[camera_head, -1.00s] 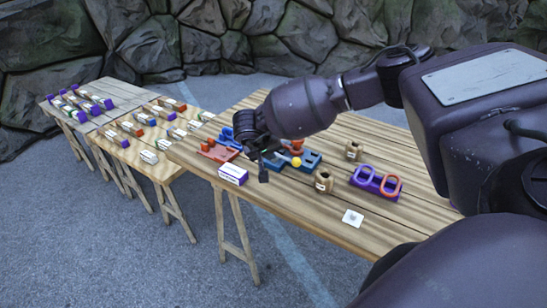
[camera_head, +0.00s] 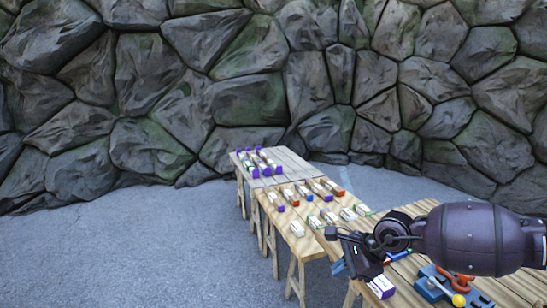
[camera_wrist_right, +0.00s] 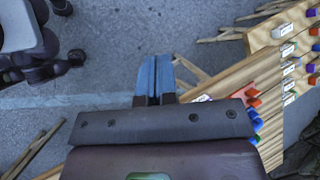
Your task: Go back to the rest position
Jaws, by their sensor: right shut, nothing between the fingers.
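My right gripper (camera_head: 340,268) is at the lower right of the head view, beside the left edge of the near wooden table (camera_head: 520,284). In the right wrist view its two blue-grey fingers (camera_wrist_right: 155,76) are together with nothing between them, and grey floor shows beyond the tips. My right arm comes in from the right edge of the head view, over the near table. My left gripper does not show in the head view.
The near table holds a white-purple box (camera_head: 381,287), a blue tool holder (camera_head: 430,287) and a yellow ball (camera_head: 458,300). Two farther tables carry several small boxes, one purple-ended (camera_head: 267,171). Open floor (camera_head: 130,250) lies to the left; a rock wall (camera_head: 150,80) stands behind.

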